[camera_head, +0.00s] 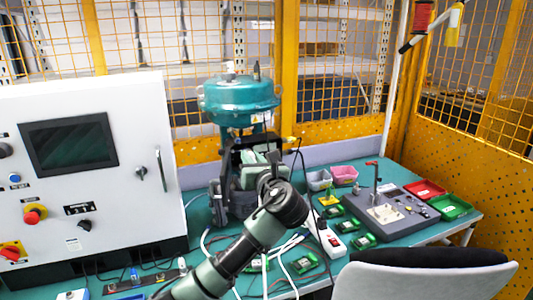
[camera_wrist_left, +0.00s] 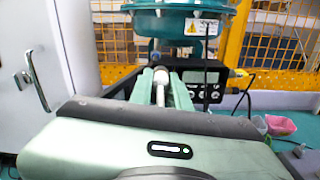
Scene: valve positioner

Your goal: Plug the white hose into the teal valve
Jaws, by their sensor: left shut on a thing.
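The teal valve (camera_head: 240,103) stands upright at the back of the bench in the head view. Its lower rim and a warning label show at the top of the left wrist view (camera_wrist_left: 178,22). My left gripper (camera_head: 264,163) is in front of the valve's dark lower body. In the left wrist view, my left gripper's fingers (camera_wrist_left: 161,84) are shut on a white piece, the white hose (camera_wrist_left: 160,88), pointing toward the valve assembly. I cannot tell whether its tip touches a port. White tubing (camera_head: 285,264) also loops on the bench. My right gripper is not in view.
A white control cabinet (camera_head: 88,165) stands close on the left. Small bins (camera_head: 344,174), green circuit boards (camera_head: 364,241), a power strip (camera_head: 329,238) and a grey fixture (camera_head: 389,213) lie to the right. A chair (camera_head: 425,276) blocks the front right. Yellow mesh fencing encloses the back.

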